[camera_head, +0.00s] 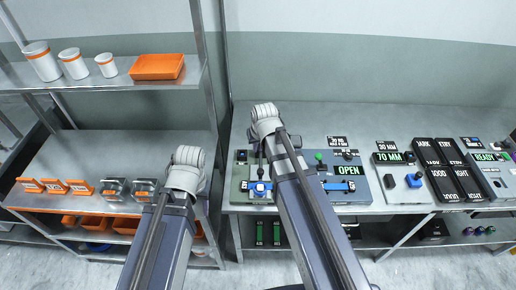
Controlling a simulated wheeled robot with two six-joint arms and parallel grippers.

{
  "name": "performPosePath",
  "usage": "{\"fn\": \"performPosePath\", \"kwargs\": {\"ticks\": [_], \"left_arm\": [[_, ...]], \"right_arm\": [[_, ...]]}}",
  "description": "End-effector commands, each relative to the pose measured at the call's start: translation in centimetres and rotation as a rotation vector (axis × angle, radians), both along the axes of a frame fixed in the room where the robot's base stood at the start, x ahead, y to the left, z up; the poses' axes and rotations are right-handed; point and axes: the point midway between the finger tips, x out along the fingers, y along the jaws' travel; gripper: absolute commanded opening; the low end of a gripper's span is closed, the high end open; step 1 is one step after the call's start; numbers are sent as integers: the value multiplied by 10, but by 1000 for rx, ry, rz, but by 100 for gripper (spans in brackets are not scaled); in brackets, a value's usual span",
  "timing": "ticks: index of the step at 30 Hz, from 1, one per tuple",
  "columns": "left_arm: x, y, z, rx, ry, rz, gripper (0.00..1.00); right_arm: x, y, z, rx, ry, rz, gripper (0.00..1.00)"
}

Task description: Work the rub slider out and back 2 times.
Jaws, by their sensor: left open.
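A grey bench machine (364,195) with a green "OPEN" display stands on the middle table. A blue block (260,188) with a pale top sits at its left end and looks like the rub slider, though I cannot be sure. A blue strip (338,186) runs toward the right; my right arm hides its middle. My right gripper (263,165) is over the machine's left part, just above the blue block; its fingers are mostly hidden, and contact is unclear. My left gripper (188,165) is open in front of the left shelf, away from the machine; its fingers are largely hidden by its wrist.
A green knob (319,156) is on the machine. A "70 MM" unit (397,178) and black labelled blocks (440,170) stand to the right. The table behind the machine is clear.

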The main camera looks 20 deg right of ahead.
Motion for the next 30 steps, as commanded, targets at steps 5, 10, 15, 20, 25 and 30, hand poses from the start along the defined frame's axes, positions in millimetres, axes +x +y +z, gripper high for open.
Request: {"fn": "performPosePath", "kwargs": {"ticks": [5,10,15,20,25,30], "left_arm": [[3,-5,-4,-1,-1,-1,50],[9,-15,-7,2,1,-2,50],[10,-16,-7,1,0,-2,50],[9,-15,-9,0,0,-2,50],[10,-16,-19,1,0,-4,50],[9,-15,-37,1,0,-7,50]], "right_arm": [[-7,1,-12,59,146,-217,30],[-16,-4,-19,86,280,-427,50],[-22,-4,-19,87,322,-502,64],[-24,-3,-21,87,320,-502,64],[-23,-4,-31,87,320,-501,64],[-23,-4,-49,87,319,-501,64]]}}
